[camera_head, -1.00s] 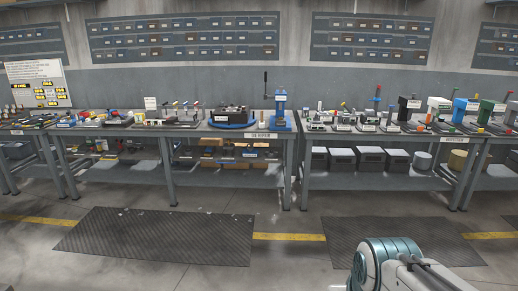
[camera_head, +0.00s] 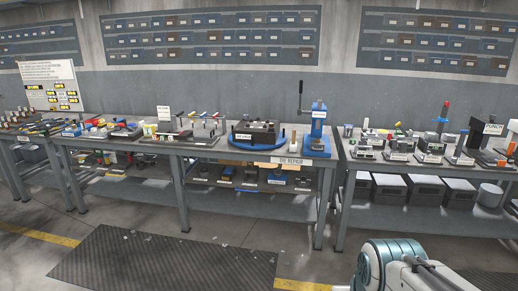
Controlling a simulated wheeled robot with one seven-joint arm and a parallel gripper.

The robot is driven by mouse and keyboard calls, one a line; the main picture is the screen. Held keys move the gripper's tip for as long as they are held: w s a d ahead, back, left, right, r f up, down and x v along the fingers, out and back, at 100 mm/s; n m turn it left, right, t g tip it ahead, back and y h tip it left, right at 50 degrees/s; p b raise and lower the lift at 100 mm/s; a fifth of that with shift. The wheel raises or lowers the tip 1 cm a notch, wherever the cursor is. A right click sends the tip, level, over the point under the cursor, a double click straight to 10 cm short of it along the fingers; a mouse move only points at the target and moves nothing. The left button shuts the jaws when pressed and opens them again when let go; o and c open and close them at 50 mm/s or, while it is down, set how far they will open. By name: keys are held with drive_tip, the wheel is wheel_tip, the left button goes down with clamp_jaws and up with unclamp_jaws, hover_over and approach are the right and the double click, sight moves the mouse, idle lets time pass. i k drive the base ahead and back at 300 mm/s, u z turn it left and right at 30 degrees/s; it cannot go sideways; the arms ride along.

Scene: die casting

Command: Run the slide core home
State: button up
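A dark die block (camera_head: 256,131) sits on a round blue base (camera_head: 246,145) on the left bench, near that bench's right end. A small white label is on its front. The slide core itself is too small to tell apart at this distance. A blue press (camera_head: 317,135) with a dark upright lever stands just right of the die. A small pale cylinder (camera_head: 293,143) stands between them. My arm shows at the lower right, well short of the benches. My gripper is out of the picture.
The left bench (camera_head: 205,148) holds several small tools and fixtures left of the die. A second bench (camera_head: 400,168) with labelled fixtures stands to the right, with grey boxes (camera_head: 390,187) below. Dark floor mats (camera_head: 160,258) and open floor lie in front.

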sight(199, 137)
drive_tip(key=u, duration=0.25)
drive_tip(key=i, duration=1.65)
drive_tip(key=u, duration=0.65)
drive_tip(key=i, duration=1.9)
drive_tip(key=u, duration=0.45)
drive_tip(key=i, duration=0.85)
drive_tip(key=u, duration=0.05)
